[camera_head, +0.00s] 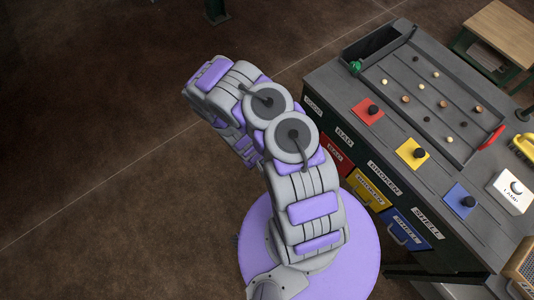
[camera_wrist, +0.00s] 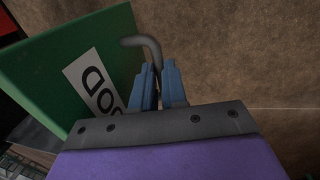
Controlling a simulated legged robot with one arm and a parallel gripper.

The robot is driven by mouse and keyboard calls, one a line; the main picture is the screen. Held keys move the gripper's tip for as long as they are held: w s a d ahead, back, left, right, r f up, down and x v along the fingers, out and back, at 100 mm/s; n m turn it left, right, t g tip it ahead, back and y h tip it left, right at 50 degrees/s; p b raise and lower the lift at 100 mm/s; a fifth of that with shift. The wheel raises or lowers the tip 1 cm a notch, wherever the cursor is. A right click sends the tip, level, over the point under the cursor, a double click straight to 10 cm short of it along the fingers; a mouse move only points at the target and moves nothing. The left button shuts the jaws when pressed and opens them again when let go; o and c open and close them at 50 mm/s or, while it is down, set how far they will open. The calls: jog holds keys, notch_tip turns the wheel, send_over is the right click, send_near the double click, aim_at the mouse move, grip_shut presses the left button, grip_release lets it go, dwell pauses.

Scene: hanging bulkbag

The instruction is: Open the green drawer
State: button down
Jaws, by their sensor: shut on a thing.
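The green drawer's front (camera_wrist: 60,65) fills the left of the wrist view, with a white label that is partly covered by my gripper. A grey bent handle (camera_wrist: 143,42) sticks out from it. My gripper (camera_wrist: 160,75) has its blue fingers shut on this handle. In the head view my arm hides the gripper and the green drawer. How far the drawer stands out from the cabinet (camera_head: 390,160) cannot be told.
Red (camera_head: 338,154), yellow (camera_head: 367,189) and blue (camera_head: 405,230) drawer fronts line the cabinet. On top are a sorting board with several small balls, coloured button plates, and a white lamp box (camera_head: 511,192). Brown floor is clear at left.

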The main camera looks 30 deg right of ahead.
jog(key=shift+a, duration=0.6)
jog(key=c, duration=1.2)
grip_release()
jog(key=shift+o, duration=0.2)
jog(key=a+r+p, duration=0.1)
jog(key=r+p, duration=0.1)
jog(key=r, duration=0.6)
jog(key=a+r+p, duration=0.2)
jog(key=r, duration=0.7)
jog(key=shift+a, duration=0.25)
jog(key=shift+s, duration=0.1)
